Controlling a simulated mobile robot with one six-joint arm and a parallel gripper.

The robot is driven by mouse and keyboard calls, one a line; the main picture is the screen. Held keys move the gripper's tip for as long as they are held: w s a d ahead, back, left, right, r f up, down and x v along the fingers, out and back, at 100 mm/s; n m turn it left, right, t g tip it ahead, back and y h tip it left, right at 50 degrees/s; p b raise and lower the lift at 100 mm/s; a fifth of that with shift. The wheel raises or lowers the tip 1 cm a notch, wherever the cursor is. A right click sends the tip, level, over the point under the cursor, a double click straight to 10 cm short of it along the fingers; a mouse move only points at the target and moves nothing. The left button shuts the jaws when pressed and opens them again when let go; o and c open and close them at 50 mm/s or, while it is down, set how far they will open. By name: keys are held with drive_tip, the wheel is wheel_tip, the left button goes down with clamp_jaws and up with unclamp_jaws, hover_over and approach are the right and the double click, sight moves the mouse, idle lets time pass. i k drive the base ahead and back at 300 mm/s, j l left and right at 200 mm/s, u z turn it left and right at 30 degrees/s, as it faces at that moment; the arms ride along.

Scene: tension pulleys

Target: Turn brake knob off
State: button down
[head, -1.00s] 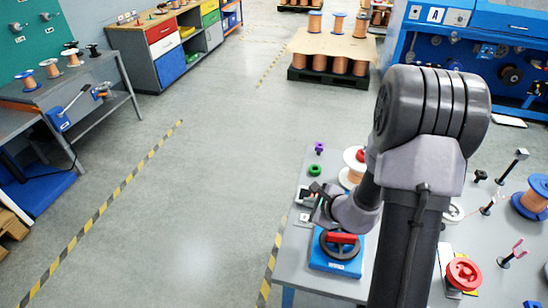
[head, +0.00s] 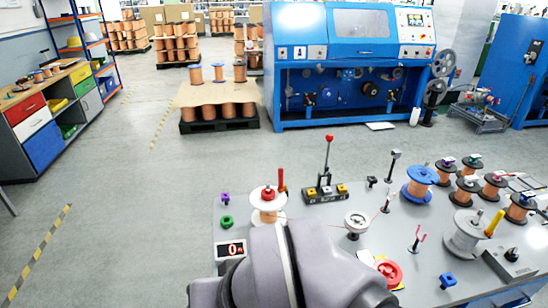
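The big grey shape at the bottom centre of the head view is my own arm, and it covers the near left part of the grey table (head: 440,205). My gripper is not in view. No knob marked as the brake can be made out. The blue unit with a black ring and red bar, seen earlier at the table's near left, is hidden now. A red round knob (head: 389,272) lies right of my arm. A spool with a red top (head: 268,200) stands behind my arm, beside a small display reading 0 (head: 231,250).
A control box with a red-topped lever (head: 326,190), a white dial (head: 356,222) and a blue spool (head: 420,183) stand on the table. A large blue machine (head: 345,70) and a pallet of copper spools (head: 218,112) are behind.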

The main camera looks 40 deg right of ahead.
sight(511, 256)
drive_tip(key=z, duration=3.15)
drive_tip(key=i+l+u, duration=0.45)
drive_tip(key=i+l, duration=0.3)
